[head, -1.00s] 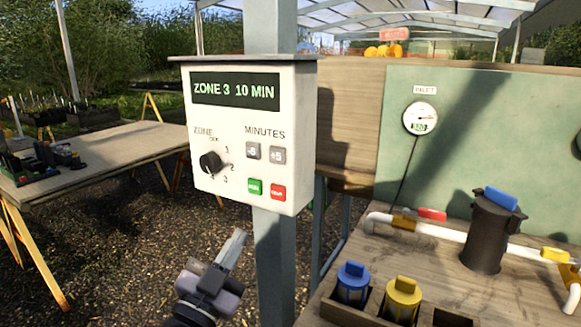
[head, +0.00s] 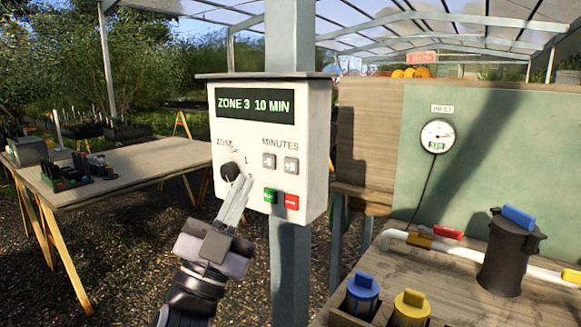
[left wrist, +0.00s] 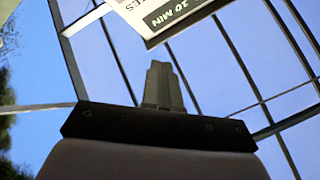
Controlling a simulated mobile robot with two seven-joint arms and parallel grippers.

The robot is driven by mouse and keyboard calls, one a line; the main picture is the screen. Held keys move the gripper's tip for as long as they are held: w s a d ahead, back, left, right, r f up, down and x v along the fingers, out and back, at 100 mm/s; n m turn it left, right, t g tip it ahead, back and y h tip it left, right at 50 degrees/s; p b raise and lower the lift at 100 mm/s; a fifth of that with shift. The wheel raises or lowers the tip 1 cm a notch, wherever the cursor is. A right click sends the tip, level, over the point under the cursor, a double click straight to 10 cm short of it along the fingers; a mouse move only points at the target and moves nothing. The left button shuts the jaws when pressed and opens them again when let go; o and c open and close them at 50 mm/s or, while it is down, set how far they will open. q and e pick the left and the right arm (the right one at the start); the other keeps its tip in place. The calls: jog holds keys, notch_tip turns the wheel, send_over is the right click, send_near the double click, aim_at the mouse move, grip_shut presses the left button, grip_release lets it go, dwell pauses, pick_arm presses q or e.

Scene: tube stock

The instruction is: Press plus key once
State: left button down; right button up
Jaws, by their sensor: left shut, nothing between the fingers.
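The white control box (head: 315,150) hangs on a grey post. Its display (head: 254,104) reads ZONE 3 10 MIN. The plus key (head: 291,165) is the right one of two grey keys under MINUTES; the minus key (head: 269,161) is left of it. My left gripper (head: 240,182) is shut and empty, its tips in front of the box's lower left, by the black zone knob (head: 230,171), left of and below the plus key. I cannot tell if it touches. In the left wrist view the shut fingers (left wrist: 161,75) point toward a corner of the box (left wrist: 150,38). My right gripper is not in view.
Below the grey keys are a green key (head: 270,195) and a red key (head: 292,202). At right a wooden bench holds a black filter (head: 508,260), pipes, and blue and yellow cartridges (head: 410,308). A table (head: 130,172) stands at left.

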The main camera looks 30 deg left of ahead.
aim_at(291, 166)
pick_arm(q)
jog(key=shift+w+d+b, duration=0.2)
jog(key=shift+w+b, duration=0.25)
jog(key=shift+w, duration=1.75)
jog(key=shift+w+d+b, duration=0.2)
jog(key=shift+w+b, duration=0.2)
jog(key=shift+w, duration=1.75)
jog(key=shift+w, duration=0.4)
jog(key=shift+w, duration=0.4)
jog(key=shift+s, duration=0.8)
jog(key=shift+s, duration=0.1)
